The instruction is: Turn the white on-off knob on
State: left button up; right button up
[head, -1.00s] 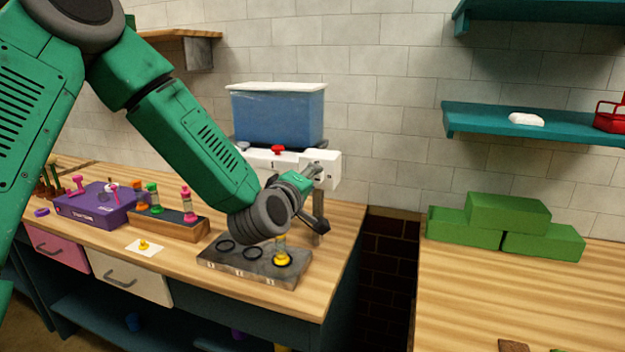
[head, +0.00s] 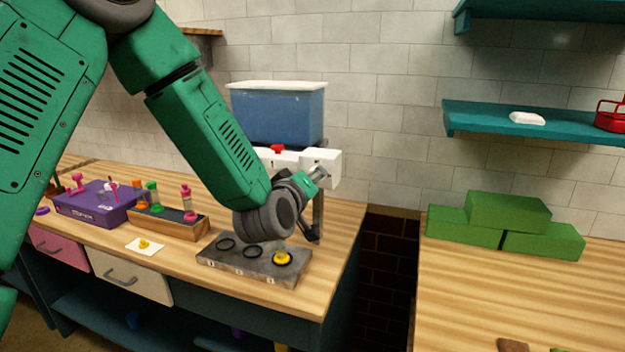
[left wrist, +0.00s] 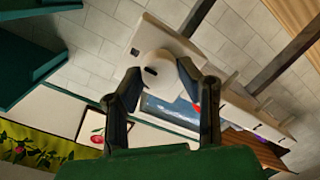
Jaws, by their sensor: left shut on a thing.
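The white on-off knob (left wrist: 158,66) is a round disc with a dark mark, on the face of a white panel in the left wrist view. My left gripper (left wrist: 162,70) has its fingers on either side of the knob and is shut on it. In the head view my left gripper (head: 314,188) is at the right end of the white dispenser housing (head: 329,157). The wrist and fingers hide the knob there. My right gripper is in neither view.
A blue tank (head: 278,115) stands above the housing, with a red knob (head: 277,149) below it. A grey tray (head: 225,263) with rings and a yellow piece (head: 282,258) lies below my wrist. Green blocks (head: 508,225) sit on the right counter.

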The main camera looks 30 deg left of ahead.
pick_arm(q)
jog(key=shift+a, duration=0.1)
jog(key=o, duration=1)
jog(key=shift+o, duration=0.7)
jog(key=shift+w+a+f, duration=0.1)
jog(key=shift+w, duration=0.05)
jog(key=v, duration=0.7)
jog(key=shift+f, duration=0.1)
